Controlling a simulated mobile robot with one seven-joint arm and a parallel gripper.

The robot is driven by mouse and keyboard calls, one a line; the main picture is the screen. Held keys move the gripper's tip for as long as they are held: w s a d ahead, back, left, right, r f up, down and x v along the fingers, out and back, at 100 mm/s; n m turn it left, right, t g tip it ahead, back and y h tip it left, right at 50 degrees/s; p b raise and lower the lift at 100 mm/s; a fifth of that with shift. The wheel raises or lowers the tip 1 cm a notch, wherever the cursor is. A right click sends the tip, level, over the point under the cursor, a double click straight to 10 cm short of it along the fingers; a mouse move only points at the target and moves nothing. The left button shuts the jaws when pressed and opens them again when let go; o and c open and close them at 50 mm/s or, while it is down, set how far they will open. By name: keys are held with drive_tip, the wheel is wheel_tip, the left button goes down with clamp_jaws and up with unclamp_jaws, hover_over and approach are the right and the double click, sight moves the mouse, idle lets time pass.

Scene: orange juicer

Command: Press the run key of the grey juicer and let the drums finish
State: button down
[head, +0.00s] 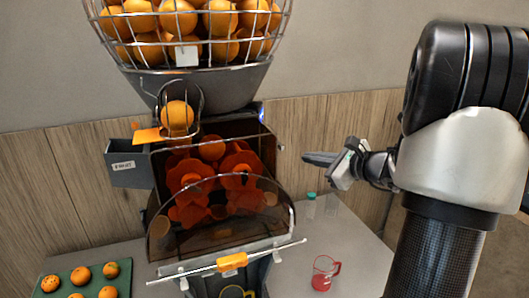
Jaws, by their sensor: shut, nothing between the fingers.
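The grey juicer (215,90) stands left of centre in the head view, with a wire basket of oranges on top. One orange (177,115) sits in the ring at the feed chute. The red drums (212,180) show behind a tinted, curved cover (225,220). My gripper (308,158) is shut and empty, to the right of the juicer's side, its fingers pointing left and apart from the housing by what I can see. A small blue light (262,113) shows on the juicer's right upper edge. I cannot make out the run key; the juicer's right side faces away.
A green tray (122,284) with several oranges lies at the lower left. A grey bin (128,176) hangs on the juicer's left.

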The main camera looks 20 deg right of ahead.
drive_tip(key=shift+a, duration=0.1)
drive_tip(key=w+a+b, duration=0.1)
drive_tip(key=w+a, duration=0.3)
drive_tip(key=a, duration=0.3)
drive_tip(key=shift+a+b, duration=0.3)
drive_tip(key=shift+b, duration=0.05)
drive_tip(key=shift+w, duration=0.15)
idle(1.7)
drive_tip(key=shift+w+a+b, duration=0.15)
drive_tip(key=shift+a+b, duration=0.2)
drive_tip(key=shift+w+a+b, duration=0.25)
drive_tip(key=shift+a+b, duration=0.05)
drive_tip(key=shift+a, duration=0.15)
idle(0.9)
drive_tip(key=shift+d, duration=0.1)
drive_tip(key=shift+s+d, duration=0.45)
drive_tip(key=shift+d, duration=0.2)
drive_tip(key=shift+d, duration=0.15)
